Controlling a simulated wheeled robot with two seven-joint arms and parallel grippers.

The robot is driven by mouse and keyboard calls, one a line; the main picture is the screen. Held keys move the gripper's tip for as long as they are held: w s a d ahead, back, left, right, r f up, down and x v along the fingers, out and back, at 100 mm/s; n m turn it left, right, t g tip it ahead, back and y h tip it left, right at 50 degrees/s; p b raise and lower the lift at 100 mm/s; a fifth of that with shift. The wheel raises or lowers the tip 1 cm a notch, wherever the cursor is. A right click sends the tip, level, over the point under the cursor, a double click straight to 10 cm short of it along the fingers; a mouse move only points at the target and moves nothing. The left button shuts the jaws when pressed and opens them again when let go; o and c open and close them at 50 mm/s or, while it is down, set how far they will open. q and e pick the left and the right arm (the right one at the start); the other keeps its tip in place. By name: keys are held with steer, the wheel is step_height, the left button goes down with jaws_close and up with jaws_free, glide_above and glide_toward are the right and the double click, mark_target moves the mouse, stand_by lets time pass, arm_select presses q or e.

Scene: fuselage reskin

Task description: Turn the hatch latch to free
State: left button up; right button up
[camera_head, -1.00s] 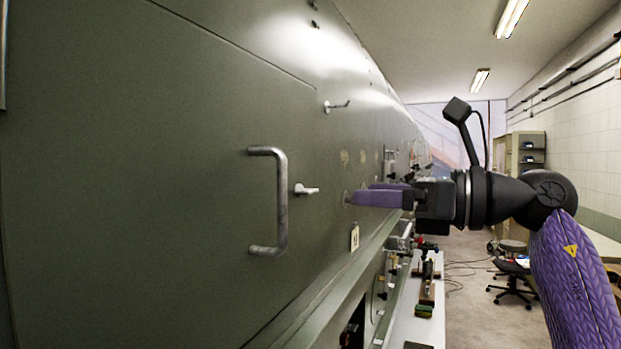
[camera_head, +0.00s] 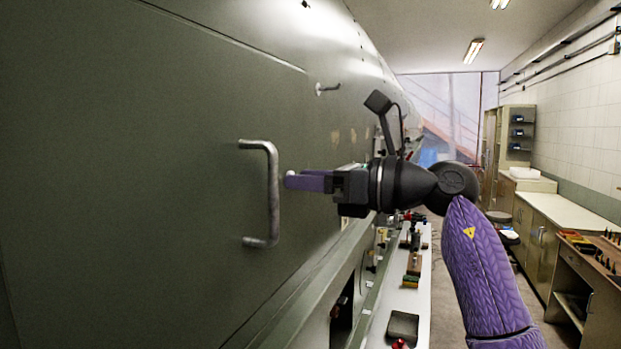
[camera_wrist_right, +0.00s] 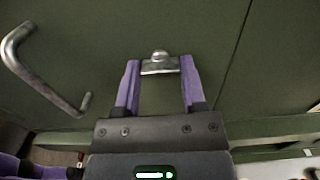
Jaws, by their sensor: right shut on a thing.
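The hatch latch (camera_wrist_right: 160,66) is a small metal lever on a round pivot, mounted on the green panel. In the right wrist view its bar lies crosswise between the two purple fingers. My right gripper (camera_head: 291,181) is shut on it, and the fingers point at the panel; the gripper also shows in the wrist view (camera_wrist_right: 159,75). In the head view the fingers hide most of the latch. The green hatch panel (camera_head: 150,180) fills the left side. A grey bar handle (camera_head: 273,195) stands upright left of the gripper. My left gripper is not in view.
A second small lever (camera_head: 327,88) sits higher on the panel. Below right, a narrow bench (camera_head: 415,297) holds tools and a dark tray (camera_head: 403,326). An open aisle runs to the back, with wooden cabinets (camera_head: 540,240) along the right wall.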

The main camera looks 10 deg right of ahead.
jaws_close()
steer(key=shift+n, duration=0.3)
steer(key=n+b, duration=0.1)
steer(key=n, duration=1.6)
steer(key=shift+b, duration=0.35)
steer(key=shift+n, duration=0.3)
steer(key=o, duration=1)
jaws_free()
